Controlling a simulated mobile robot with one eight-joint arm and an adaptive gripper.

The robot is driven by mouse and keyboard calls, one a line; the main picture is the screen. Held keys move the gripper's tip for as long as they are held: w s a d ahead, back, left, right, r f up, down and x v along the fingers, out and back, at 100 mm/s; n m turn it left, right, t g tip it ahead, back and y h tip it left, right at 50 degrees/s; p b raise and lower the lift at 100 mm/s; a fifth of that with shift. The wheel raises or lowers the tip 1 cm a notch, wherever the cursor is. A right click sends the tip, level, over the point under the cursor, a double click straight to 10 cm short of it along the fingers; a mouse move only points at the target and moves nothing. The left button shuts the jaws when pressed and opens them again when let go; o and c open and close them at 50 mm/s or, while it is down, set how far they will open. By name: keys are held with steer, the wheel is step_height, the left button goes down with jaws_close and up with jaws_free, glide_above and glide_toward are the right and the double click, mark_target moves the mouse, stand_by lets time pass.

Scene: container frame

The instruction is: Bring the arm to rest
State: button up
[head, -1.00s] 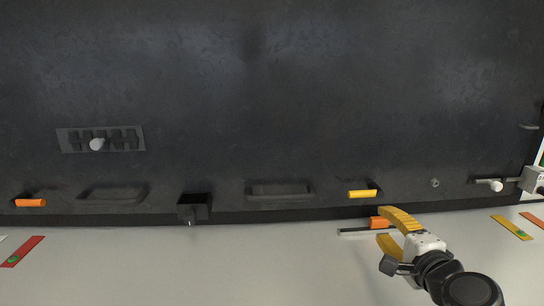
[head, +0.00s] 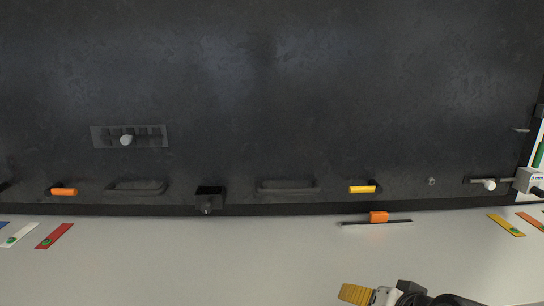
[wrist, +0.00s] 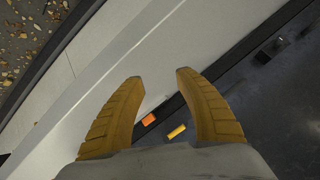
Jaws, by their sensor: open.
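My gripper (wrist: 160,82) is open in the wrist view, its two yellow fingers apart with nothing held between them. In the head view only part of it shows at the bottom edge, right of centre, with one yellow finger (head: 355,294) visible. An orange block on a dark bar (head: 378,217) lies on the pale surface near the foot of the dark panel, apart from my gripper.
The dark panel (head: 270,100) stands across the back. A yellow handle (head: 362,189), an orange handle (head: 63,191) and a black box (head: 209,198) stick out along its lower edge. Coloured strips lie at both sides, including a red one (head: 54,236). The pale surface's middle is clear.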

steer(key=s+d+f+n+g+h+b, duration=0.1)
steer(key=s+d+f+n+g+h, duration=0.15)
steer(key=s+f+n, duration=0.35)
steer(key=shift+m+y, duration=0.25)
steer(key=shift+m, duration=0.35)
steer(key=f+b, duration=0.3)
steer(key=b, duration=0.2)
steer(key=a+f+b, duration=0.1)
steer(key=f+b, duration=0.1)
steer(key=b, duration=0.1)
steer(key=shift+s+f, duration=0.2)
steer(key=shift+f, duration=0.15)
